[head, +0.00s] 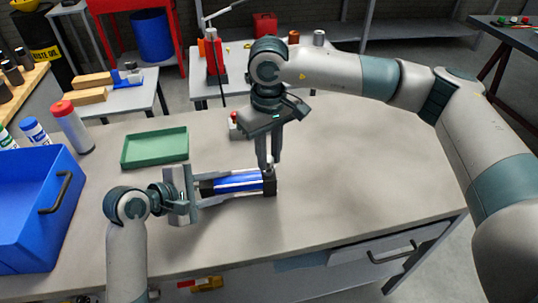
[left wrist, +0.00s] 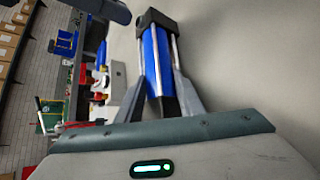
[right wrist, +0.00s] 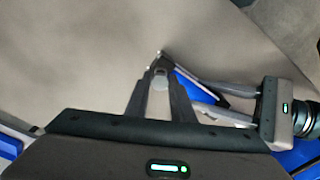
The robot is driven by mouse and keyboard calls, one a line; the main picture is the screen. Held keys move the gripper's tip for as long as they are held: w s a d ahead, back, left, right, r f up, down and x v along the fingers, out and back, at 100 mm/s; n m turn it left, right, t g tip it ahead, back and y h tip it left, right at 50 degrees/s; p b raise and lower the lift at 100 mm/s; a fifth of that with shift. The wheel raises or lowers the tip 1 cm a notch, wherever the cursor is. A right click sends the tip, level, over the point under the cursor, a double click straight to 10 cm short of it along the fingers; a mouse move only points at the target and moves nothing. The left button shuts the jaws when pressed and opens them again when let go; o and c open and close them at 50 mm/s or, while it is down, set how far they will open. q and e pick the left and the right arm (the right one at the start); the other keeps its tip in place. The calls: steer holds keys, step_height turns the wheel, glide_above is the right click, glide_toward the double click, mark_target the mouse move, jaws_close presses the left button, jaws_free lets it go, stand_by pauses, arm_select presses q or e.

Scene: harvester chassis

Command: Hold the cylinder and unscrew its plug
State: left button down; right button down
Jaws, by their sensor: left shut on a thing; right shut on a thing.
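The cylinder (head: 238,183) has a blue body, black end caps and silver rods. It lies level above or on the grey workbench, its length running left to right in the head view; whether it touches the top is unclear. My left gripper (head: 218,186) is shut on its left end, with a finger along each side, as the left wrist view (left wrist: 160,85) also shows. My right gripper (head: 268,164) points down at the cylinder's right end cap. In the right wrist view its fingers close on a small grey round plug (right wrist: 160,77). The plug is mostly hidden in the head view.
A green tray (head: 155,148) lies behind the cylinder to the left. A blue bin (head: 38,215) and several bottles stand at the left edge. A small box with a red button (head: 235,121) is behind my right gripper. The bench's right side (head: 370,170) is clear.

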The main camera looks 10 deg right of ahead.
mark_target(269, 159)
steer(key=shift+r, duration=2)
arm_select(q)
steer(key=c, duration=1.1)
jaws_free()
steer(key=shift+f, duration=0.1)
steer(key=shift+s+a, duration=0.1)
steer(key=shift+a, duration=0.05)
steer(key=v, duration=1.2)
steer(key=shift+r, duration=0.2)
